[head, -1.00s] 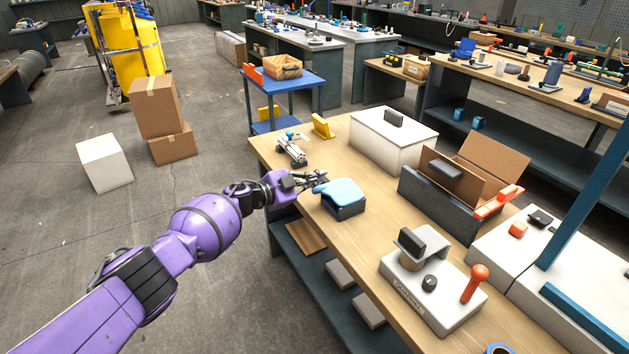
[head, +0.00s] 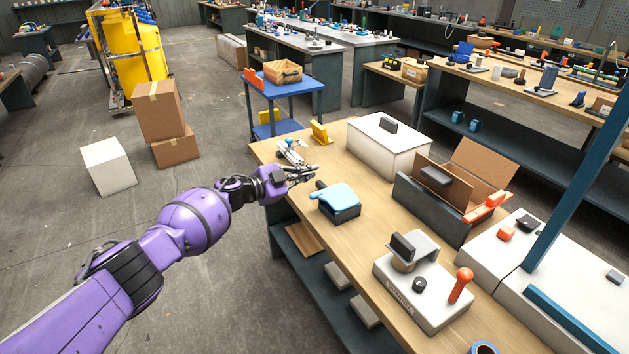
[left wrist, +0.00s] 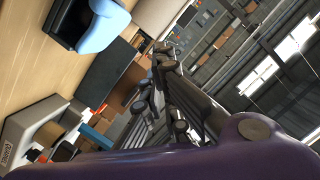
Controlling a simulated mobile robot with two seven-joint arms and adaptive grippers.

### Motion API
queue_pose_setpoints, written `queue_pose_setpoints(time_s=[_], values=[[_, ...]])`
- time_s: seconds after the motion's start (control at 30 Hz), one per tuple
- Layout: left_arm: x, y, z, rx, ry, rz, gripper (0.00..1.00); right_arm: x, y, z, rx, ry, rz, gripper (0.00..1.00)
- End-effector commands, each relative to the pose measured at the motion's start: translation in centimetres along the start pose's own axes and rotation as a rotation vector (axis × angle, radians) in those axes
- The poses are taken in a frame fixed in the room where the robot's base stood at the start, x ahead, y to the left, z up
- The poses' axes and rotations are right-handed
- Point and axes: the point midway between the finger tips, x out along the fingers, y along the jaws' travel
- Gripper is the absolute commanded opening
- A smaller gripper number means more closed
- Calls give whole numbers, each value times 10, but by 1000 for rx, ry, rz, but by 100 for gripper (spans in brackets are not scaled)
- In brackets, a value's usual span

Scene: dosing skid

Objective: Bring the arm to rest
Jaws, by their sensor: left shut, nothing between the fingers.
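My left gripper (head: 303,173) is at the end of the purple arm, above the near left edge of the wooden bench (head: 318,259). It is shut and empty. In the left wrist view its fingers (left wrist: 160,85) show with nothing between them. A dark box with a light blue lid or cloth (head: 338,197) sits on the bench just right of and nearer than the gripper. It also shows at the top left of the left wrist view (left wrist: 97,27). A grey metal fitting (head: 290,152) lies on the bench just behind the gripper, partly hidden. My right gripper is not in view.
A yellow block (head: 320,133), a white case (head: 390,150), an open cardboard box (head: 484,168) and a white device with an orange knob (head: 425,296) stand on the bench. A blue cart (head: 283,86) is behind.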

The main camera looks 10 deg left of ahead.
Motion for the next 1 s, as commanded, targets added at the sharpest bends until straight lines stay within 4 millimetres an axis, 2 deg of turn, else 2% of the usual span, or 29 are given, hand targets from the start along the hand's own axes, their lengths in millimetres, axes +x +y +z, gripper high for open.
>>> queue_pose_setpoints(time_s=[0.03, 0.1, 0.33, 0.47, 0.57, 0.63, 0.7, 0.77, 0.87, 1.0], values=[[-16, -1, 2, 2, -5, 2, 0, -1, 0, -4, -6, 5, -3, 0], [-30, -1, 4, 1, -6, 3, 0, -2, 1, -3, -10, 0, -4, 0], [-63, -2, 7, -3, -5, 6, 0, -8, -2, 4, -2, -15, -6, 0], [-70, -1, 9, 11, -8, 5, 0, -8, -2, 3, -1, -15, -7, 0], [-70, -11, 14, 60, -38, -37, 0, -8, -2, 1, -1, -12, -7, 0], [-63, -25, 0, 101, -38, -90, 0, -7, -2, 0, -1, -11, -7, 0], [-52, -32, -22, 123, -23, -147, 0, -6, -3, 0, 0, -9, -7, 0], [-48, -20, -29, 112, -26, -192, 0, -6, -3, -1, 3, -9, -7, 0], [-48, 14, -29, 57, -49, -246, 0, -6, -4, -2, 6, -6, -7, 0], [-61, 69, -19, -49, -102, -291, 0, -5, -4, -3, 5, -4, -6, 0]])
